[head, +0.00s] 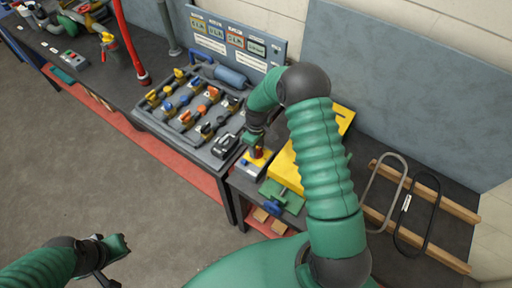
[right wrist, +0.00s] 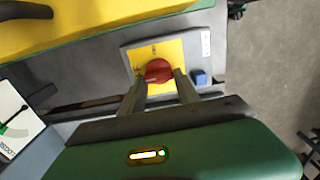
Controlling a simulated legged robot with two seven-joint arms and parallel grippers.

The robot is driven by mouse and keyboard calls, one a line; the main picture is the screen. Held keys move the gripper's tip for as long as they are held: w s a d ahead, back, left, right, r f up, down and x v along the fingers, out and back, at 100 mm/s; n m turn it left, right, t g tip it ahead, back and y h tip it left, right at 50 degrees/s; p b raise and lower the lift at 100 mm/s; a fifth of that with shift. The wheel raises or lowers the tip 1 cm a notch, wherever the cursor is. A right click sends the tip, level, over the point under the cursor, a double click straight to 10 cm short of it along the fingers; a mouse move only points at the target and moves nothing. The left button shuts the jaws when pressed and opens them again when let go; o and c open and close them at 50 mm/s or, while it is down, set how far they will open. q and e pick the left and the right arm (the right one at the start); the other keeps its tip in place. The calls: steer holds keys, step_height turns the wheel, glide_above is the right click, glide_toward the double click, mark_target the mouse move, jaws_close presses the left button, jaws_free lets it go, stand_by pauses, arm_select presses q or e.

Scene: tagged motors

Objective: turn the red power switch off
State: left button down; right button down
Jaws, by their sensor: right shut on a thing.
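The red power switch is a round red knob (right wrist: 158,69) on a yellow plate (right wrist: 171,48) set in a grey housing. In the head view the switch (head: 257,153) sits near the table's front edge, partly hidden by my right gripper (head: 254,142). In the right wrist view, the fingers of my right gripper (right wrist: 160,80) stand on both sides of the knob and are shut on it. The knob's exact angle is hard to read. My left gripper (head: 112,246) hangs over the floor at lower left, away from the switch; its jaw opening is unclear.
A green and blue clamp (head: 276,204) is in front. Metal loops (head: 383,192) lie on wooden strips at right.

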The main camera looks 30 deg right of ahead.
steer(key=shift+w+d+r, duration=0.1)
steer(key=shift+w+r, duration=0.05)
steer(key=c, duration=1.2)
jaws_free()
steer(key=o, duration=0.3)
steer(key=shift+r, duration=0.3)
step_height(320, 180, up, 16)
steer(key=shift+b, duration=1)
